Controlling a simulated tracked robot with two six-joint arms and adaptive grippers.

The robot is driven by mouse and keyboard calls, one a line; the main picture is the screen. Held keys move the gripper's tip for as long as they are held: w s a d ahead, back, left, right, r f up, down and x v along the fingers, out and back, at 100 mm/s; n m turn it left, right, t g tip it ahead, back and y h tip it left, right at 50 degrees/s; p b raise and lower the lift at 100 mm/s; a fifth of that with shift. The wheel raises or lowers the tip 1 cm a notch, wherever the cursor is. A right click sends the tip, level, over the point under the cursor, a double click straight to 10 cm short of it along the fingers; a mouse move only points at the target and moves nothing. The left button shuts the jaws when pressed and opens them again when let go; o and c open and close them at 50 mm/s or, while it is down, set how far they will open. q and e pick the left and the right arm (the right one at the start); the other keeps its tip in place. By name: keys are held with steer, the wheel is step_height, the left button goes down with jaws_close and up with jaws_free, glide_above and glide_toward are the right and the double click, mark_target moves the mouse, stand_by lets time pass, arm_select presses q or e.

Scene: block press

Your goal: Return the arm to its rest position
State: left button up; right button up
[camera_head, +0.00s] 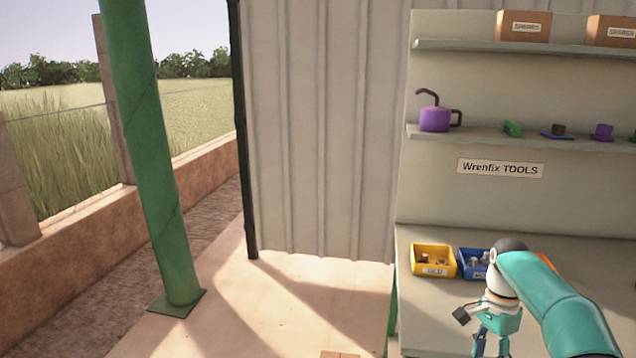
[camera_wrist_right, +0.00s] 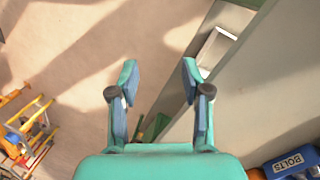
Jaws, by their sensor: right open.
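My right arm, teal, comes in from the lower right of the head view. Its gripper (camera_head: 490,343) points down in front of the workbench (camera_head: 430,318), below the bins. In the right wrist view my right gripper (camera_wrist_right: 158,85) has its two fingers wide apart with nothing between them. Below them are the pale floor and the bench edge. My left gripper is not in view.
A yellow bin (camera_head: 434,272) and a blue bin (camera_head: 470,276) of small parts stand on the bench beside my right arm. The blue bin labelled BOLTS (camera_wrist_right: 290,163) also shows in the wrist view. A green post (camera_head: 150,150) stands at left. Floor (camera_head: 250,310) between is clear.

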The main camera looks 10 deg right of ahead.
steer(key=s+a+f+n+g+y, duration=0.1)
steer(key=s+a+f+n, duration=0.25)
steer(key=a+f, duration=0.6)
steer(key=s+a+f+n+g+y, duration=0.1)
steer(key=s+a+f+n, duration=0.1)
steer(key=s+a+f, duration=0.5)
steer(key=s+a+f+n+t+y, duration=0.1)
steer(key=s+a+f+n+t, duration=0.3)
steer(key=s+a+f+n, duration=0.4)
steer(key=shift+s+a+f+t, duration=0.3)
steer(key=shift+s+a+f, duration=1.7)
steer(key=shift+s, duration=0.7)
steer(key=shift+a+r+n, duration=0.15)
steer(key=shift+r+n, duration=0.05)
steer(key=shift+n, duration=0.05)
